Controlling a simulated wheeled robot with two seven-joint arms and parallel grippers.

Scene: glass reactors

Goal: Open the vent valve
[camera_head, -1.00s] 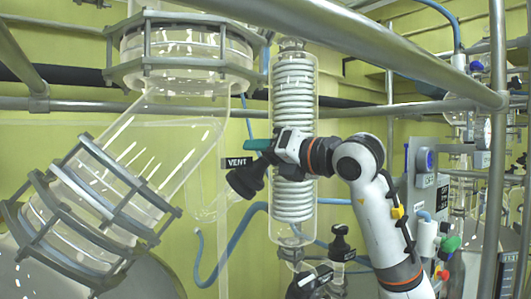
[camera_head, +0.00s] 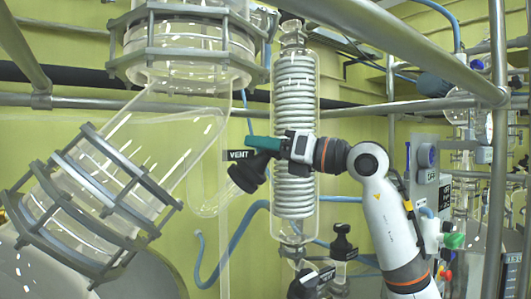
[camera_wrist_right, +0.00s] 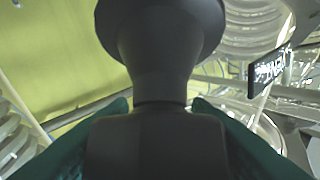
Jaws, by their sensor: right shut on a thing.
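The black vent valve handle (camera_head: 248,172) is at the centre of the head view, beside the sign marked VENT (camera_head: 238,155) and left of the glass coil condenser. My right gripper (camera_head: 262,145) reaches it from the right, its teal fingers shut on the handle. In the right wrist view the handle (camera_wrist_right: 165,60) fills the middle, with a wide round end and a narrower neck between the teal fingers (camera_wrist_right: 160,110). The VENT sign also shows there at the right (camera_wrist_right: 268,68). The valve's inner position cannot be seen. My left gripper is not in view.
The coil condenser (camera_head: 295,100) stands close behind my right wrist. Large clamped glass flanges (camera_head: 90,195) fill the left. Metal rails (camera_head: 420,104) cross above my arm. Other black knobs (camera_head: 341,243) sit below it, and a blue hose (camera_head: 225,250) hangs behind.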

